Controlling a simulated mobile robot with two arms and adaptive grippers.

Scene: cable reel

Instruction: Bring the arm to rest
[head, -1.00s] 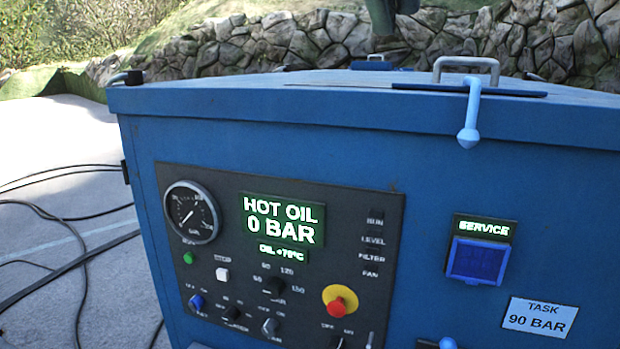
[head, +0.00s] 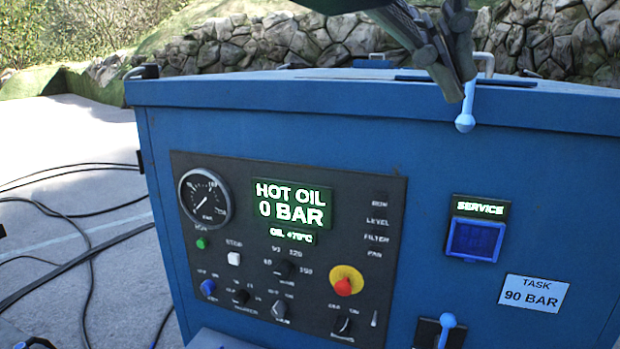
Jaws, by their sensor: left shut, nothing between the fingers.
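My left gripper (head: 460,72) hangs in from the top of the head view, dark grey, with its fingers shut and nothing between them. It shows in front of the lid of the blue cabinet (head: 410,150), beside the upper light-blue lever (head: 465,120). It overlaps the lever's upper part and partly covers the grey lid handle (head: 486,63). I cannot tell whether the fingers touch the lever. My right gripper is not in view.
The control panel (head: 360,215) has a round gauge (head: 205,197), a display (head: 292,204) reading HOT OIL 0 BAR, and a red button (head: 343,287). A second light-blue lever (head: 447,322) sits low on the front. Black cables (head: 85,240) lie on the ground at left.

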